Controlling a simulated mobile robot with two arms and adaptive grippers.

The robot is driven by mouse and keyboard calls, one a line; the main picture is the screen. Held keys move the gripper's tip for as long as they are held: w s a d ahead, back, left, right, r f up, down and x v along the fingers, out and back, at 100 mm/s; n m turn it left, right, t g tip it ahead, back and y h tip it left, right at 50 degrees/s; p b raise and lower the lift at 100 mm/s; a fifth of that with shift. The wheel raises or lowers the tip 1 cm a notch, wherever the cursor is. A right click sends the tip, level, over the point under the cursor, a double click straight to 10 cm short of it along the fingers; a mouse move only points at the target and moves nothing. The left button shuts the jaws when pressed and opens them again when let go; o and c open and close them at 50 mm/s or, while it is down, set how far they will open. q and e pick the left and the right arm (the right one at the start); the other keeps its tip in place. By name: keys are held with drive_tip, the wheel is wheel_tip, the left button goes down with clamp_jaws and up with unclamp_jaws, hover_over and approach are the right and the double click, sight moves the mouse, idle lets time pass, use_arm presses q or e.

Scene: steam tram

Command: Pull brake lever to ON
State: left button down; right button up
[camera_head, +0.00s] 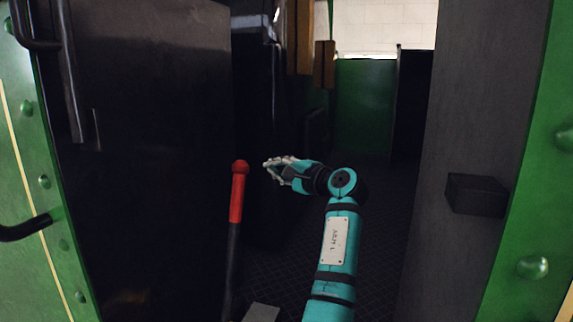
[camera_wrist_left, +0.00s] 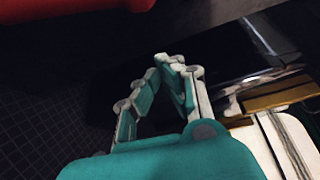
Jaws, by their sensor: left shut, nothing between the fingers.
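The brake lever (camera_head: 237,200) stands nearly upright left of centre in the head view, with a red grip, a round red knob on top and a dark shaft below. My left gripper (camera_head: 268,165) is just right of the knob, fingers pointing left. A small gap shows between them in the picture; the depth between them is hard to judge. In the left wrist view the gripper (camera_wrist_left: 164,60) has its fingertips together, with nothing between them. A red part (camera_wrist_left: 70,8), likely the lever's grip, shows at the top left there. My right gripper is out of view.
A dark panel (camera_head: 150,150) stands left of the lever. A grey post with a black block (camera_head: 476,194) stands at the right. A green wall (camera_head: 363,110) is at the back. Dark patterned floor lies beyond my arm. A grey block (camera_head: 262,313) is near the lever's lower end.

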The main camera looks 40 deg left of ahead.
use_arm(q)
drive_tip(key=s+a+p, duration=0.3)
drive_tip(key=shift+s+r, duration=0.1)
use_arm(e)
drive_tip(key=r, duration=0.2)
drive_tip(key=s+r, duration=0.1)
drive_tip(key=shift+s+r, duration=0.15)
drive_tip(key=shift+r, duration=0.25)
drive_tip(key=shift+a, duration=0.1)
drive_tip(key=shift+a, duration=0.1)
